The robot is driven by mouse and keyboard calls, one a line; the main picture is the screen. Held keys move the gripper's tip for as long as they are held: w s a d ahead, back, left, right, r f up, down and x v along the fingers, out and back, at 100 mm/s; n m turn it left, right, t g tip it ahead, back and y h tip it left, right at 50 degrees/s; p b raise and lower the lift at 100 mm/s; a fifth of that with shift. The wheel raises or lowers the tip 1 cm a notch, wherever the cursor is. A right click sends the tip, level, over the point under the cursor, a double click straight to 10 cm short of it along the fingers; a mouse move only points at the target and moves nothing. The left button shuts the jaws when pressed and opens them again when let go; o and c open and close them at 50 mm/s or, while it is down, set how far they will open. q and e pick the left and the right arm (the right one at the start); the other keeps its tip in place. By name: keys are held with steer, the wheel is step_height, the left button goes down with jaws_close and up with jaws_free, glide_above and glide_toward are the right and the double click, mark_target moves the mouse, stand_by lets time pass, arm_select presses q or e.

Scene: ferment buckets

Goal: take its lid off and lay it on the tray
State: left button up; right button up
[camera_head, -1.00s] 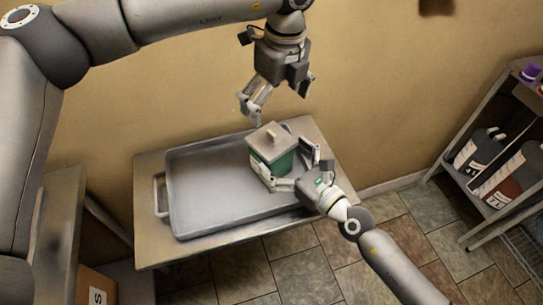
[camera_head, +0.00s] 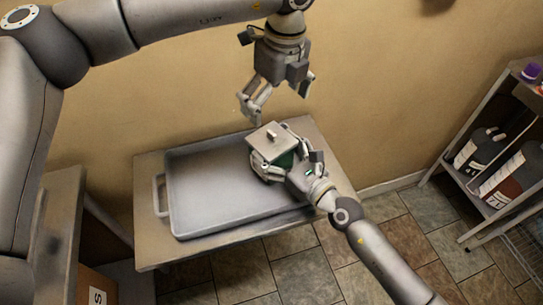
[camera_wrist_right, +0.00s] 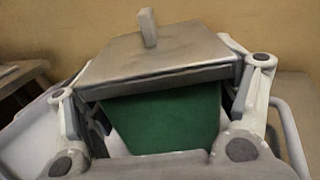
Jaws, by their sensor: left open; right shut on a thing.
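A green bucket (camera_head: 284,160) with a grey square lid (camera_head: 270,143) stands at the right end of the metal tray (camera_head: 215,190). The lid sits on top of the bucket and has a small upright knob. My right gripper (camera_head: 275,168) is shut on the bucket, its fingers on both sides below the lid. In the right wrist view, the green bucket (camera_wrist_right: 165,115) lies between the fingers under the lid (camera_wrist_right: 155,62). My left gripper (camera_head: 275,102) is open and empty, pointing down above and behind the lid.
The tray rests on a small table (camera_head: 150,240) against the wall, and its left and middle area is bare. A shelf with dark jugs (camera_head: 475,150) stands at the right. A counter and a box (camera_head: 95,285) are at the lower left.

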mark_target(272, 133)
steer(key=shift+c, duration=0.9)
arm_select(q)
steer(key=f+m, duration=0.3)
steer(key=m, duration=0.9)
steer(key=f+m, duration=0.4)
steer(key=m, duration=0.8)
steer(key=w+f+m, duration=0.1)
steer(key=f+m, duration=0.2)
steer(key=m, duration=0.8)
steer(key=shift+a+f+m, duration=0.4)
